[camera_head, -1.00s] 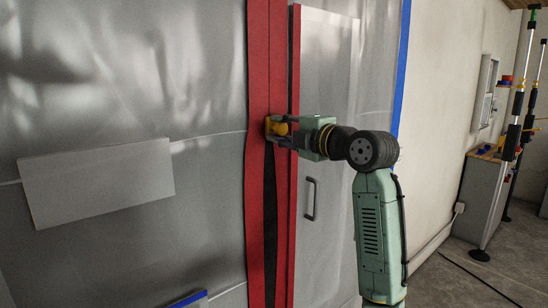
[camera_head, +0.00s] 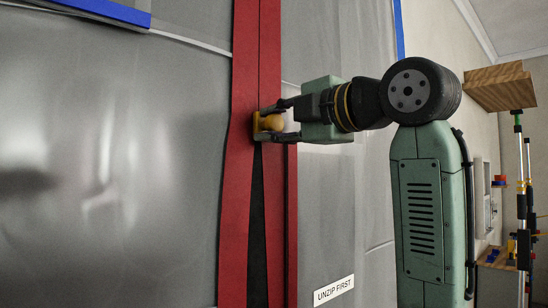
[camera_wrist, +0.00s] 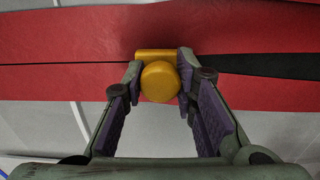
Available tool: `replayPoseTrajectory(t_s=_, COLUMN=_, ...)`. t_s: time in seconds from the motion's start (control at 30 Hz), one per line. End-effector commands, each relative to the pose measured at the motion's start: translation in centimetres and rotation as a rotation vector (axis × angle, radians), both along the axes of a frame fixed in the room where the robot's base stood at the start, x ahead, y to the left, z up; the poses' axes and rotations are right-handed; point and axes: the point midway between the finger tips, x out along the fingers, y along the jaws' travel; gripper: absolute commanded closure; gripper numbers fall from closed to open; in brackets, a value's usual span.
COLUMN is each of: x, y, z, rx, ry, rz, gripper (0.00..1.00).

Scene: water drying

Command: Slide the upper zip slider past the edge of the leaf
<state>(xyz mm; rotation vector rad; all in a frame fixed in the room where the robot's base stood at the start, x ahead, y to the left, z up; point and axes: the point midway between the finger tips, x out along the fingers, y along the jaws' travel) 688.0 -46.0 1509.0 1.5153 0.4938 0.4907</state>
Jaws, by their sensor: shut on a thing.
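The yellow zip slider (camera_head: 268,123) sits on the red zip band (camera_head: 242,180) in the head view. My gripper (camera_head: 266,122) is shut on the slider's round knob. The wrist view also shows the slider (camera_wrist: 160,76) between my gripper's two fingers (camera_wrist: 162,80). The zip is parted below the slider, showing a dark gap (camera_head: 257,220); above it the red edges lie together. The leaf (camera_head: 320,230) is right of the zip, with a red edge strip (camera_head: 292,225). The strip's visible top is just below my gripper. My gripper covers part of the leaf's upper area.
An "UNZIP FIRST" label (camera_head: 333,290) is at the lower right of the zip. Grey sheeting (camera_head: 100,170) spreads to the left. A blue-edged piece (camera_head: 110,10) is at the upper left.

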Motion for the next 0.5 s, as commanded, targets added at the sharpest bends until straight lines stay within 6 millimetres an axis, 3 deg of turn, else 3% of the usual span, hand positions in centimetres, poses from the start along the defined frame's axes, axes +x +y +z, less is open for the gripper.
replayPoseTrajectory(t_s=0.2, x=0.0, y=0.0, z=1.9, rx=0.001, ry=-0.002, rz=-0.001, gripper=1.0)
replayPoseTrajectory(t_s=0.5, x=0.0, y=0.0, z=2.1, rx=0.0, ry=-0.004, rz=-0.001, gripper=1.0)
